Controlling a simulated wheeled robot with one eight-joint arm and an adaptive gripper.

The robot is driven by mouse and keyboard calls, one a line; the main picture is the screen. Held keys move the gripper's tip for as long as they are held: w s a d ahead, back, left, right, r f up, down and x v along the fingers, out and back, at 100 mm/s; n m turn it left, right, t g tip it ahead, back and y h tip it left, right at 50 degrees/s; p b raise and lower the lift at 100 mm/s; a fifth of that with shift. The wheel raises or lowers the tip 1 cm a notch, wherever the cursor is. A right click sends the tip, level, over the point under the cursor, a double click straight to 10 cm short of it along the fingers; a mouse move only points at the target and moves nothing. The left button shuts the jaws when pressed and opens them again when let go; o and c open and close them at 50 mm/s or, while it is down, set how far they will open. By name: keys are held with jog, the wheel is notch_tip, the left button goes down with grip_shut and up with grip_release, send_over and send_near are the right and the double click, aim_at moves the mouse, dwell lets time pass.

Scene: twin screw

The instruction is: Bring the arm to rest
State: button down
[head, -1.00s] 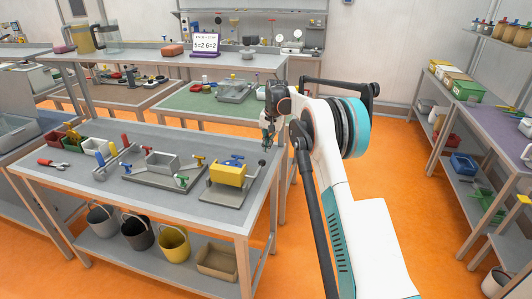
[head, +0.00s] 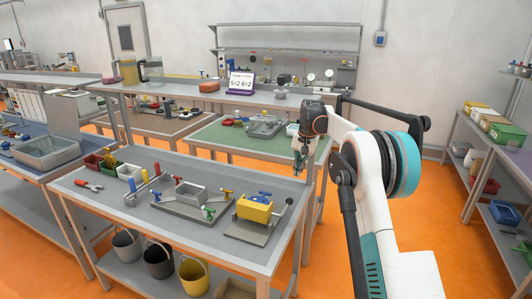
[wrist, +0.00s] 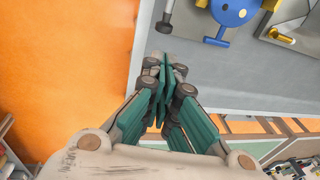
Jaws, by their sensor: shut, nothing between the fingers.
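My gripper (head: 299,170) hangs at the right end of the near grey workbench (head: 150,222), near its edge. In the wrist view my gripper (wrist: 166,68) has its green fingers together with nothing between them. Below it are the bench's edge and the orange floor. On the bench, the yellow block device with a blue top knob (head: 255,209) stands on a grey plate, left of the gripper and apart from it. Its round blue part also shows at the top of the wrist view (wrist: 232,10). My arm reaches up from the lower right of the head view.
A grey box fixture (head: 192,194) with yellow, green and blue knobs sits left of the yellow device. Small bins (head: 128,172) and red-handled pliers (head: 89,185) lie further left. A green-topped table (head: 215,134) stands behind. Orange floor (head: 450,215) is open at right.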

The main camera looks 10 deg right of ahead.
jog(key=s+a+r+n+t+b, duration=0.1)
jog(key=s+a+r, duration=0.2)
jog(key=s+r, duration=0.35)
jog(key=s+a+r+n+t+b, duration=0.1)
jog(key=s+a+r+n, duration=0.15)
jog(key=s, duration=0.75)
jog(key=s+a+r+t+b, duration=0.1)
jog(key=s+a+r, duration=0.35)
jog(key=s, duration=0.35)
jog(key=s+a+f+n, duration=0.1)
jog(key=s+f, duration=0.3)
jog(key=s, duration=0.4)
jog(key=s+a+f+n+t+b, duration=0.1)
jog(key=s+f, duration=0.3)
jog(key=s, duration=0.5)
jog(key=s+a+f+n+t+h, duration=0.1)
jog(key=s+f, duration=0.3)
jog(key=s, duration=0.4)
jog(key=shift+s+a+n+b, duration=0.35)
jog(key=shift+s+b, duration=0.05)
